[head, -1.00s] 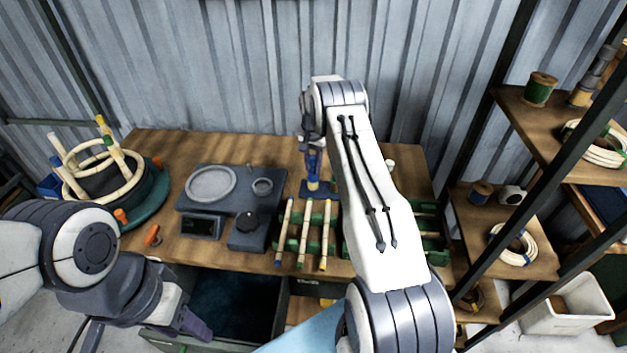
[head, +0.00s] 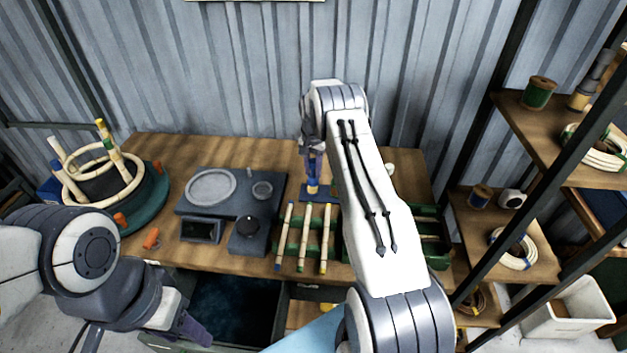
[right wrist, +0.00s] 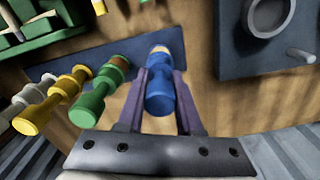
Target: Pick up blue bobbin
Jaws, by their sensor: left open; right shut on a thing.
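The blue bobbin (right wrist: 160,98) is between the two purple fingers of my right gripper (right wrist: 160,88), which is shut on it in the right wrist view. Its tan end (right wrist: 160,50) points away from the palm. In the head view my right gripper (head: 313,168) points down over the back of the bench, above a dark blue base (head: 325,196). The arm hides part of this area. A green bobbin (right wrist: 96,97), a yellow bobbin (right wrist: 48,98) and a whitish one stand beside the blue bobbin. My left gripper (head: 190,328) is open and empty, low at the left.
A grey device with a round plate (head: 211,187) stands left of the base. Rods with coloured ends (head: 304,238) lie across green holders in front. A rattan ring form (head: 150,195) stands at the bench's left. Shelves (head: 505,235) with spools and coils are at the right.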

